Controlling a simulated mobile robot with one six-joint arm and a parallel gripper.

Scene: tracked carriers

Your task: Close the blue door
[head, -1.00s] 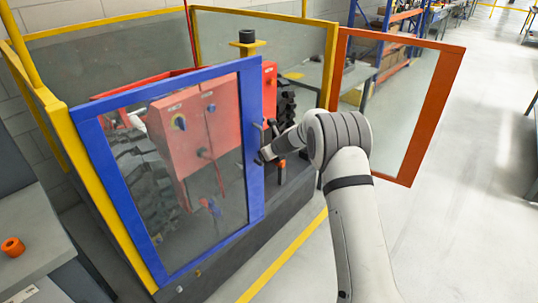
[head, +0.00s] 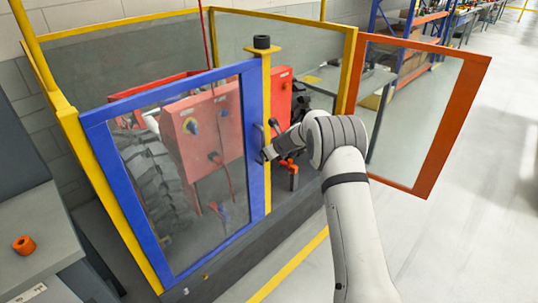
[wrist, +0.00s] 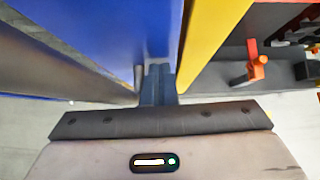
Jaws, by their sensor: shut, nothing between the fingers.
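The blue door (head: 254,140) is a blue frame around a clear panel, on the front of a yellow-framed enclosure. In the head view its right edge is up against or very near the yellow post (head: 266,100). The wrist view shows the blue door (wrist: 120,25) beside the yellow post (wrist: 207,40), with only a thin dark line between them. My gripper (head: 266,153) is at the door's right edge, near a dark handle (head: 260,132). In the wrist view my gripper (wrist: 158,75) has its fingers together and empty, close to the door face; contact is unclear.
An orange-framed door (head: 448,120) stands open at the right. The floor at right is clear.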

